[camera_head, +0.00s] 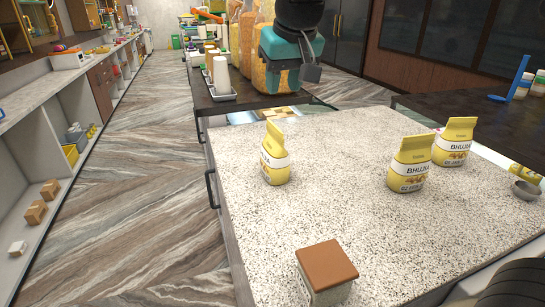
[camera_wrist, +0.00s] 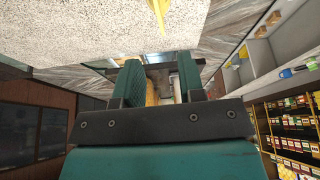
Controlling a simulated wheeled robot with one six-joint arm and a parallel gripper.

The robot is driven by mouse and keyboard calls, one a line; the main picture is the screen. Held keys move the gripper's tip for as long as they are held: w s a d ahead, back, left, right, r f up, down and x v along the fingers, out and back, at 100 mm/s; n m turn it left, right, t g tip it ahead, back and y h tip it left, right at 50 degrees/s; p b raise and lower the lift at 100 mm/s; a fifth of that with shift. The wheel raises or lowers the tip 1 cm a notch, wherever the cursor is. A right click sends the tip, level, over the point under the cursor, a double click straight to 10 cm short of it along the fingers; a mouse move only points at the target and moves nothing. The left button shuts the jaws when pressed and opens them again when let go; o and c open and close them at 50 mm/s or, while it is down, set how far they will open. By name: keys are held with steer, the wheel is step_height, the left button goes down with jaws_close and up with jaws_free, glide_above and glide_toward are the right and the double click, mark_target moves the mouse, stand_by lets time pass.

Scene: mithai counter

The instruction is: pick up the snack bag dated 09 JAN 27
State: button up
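Three yellow snack bags with white BHUJIA labels stand upright on the speckled counter (camera_head: 330,215) in the head view. The left bag (camera_head: 275,158) is turned partly sideways. The middle bag (camera_head: 408,165) and the right bag (camera_head: 455,143) show their labels more squarely. My gripper (camera_head: 308,72) is raised beyond the counter's far edge, apart from all the bags. In the wrist view my gripper (camera_wrist: 160,78) has its two fingers apart with nothing held. A yellow bag tip (camera_wrist: 158,12) shows at the top edge there.
A brown-topped box (camera_head: 327,262) stands at the counter's near edge and a small metal bowl (camera_head: 526,190) at the right. Behind are tall snack jars (camera_head: 243,45) and white cups (camera_head: 221,76). The counter's middle is clear.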

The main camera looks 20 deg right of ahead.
steer(key=p, duration=0.2)
glide_above(275, 126)
steer(key=s, duration=0.2)
steer(key=f, duration=0.5)
steer(key=shift+w+d+f, duration=0.2)
steer(key=shift+f, duration=0.2)
steer(key=p+x, duration=0.2)
steer(key=x, duration=0.3)
steer(key=shift+f+p, duration=0.3)
steer(key=shift+p, duration=0.1)
steer(key=shift+f, duration=0.25)
steer(key=shift+f, duration=0.25)
jaws_close()
steer(key=shift+s, duration=0.1)
steer(key=shift+f, duration=0.1)
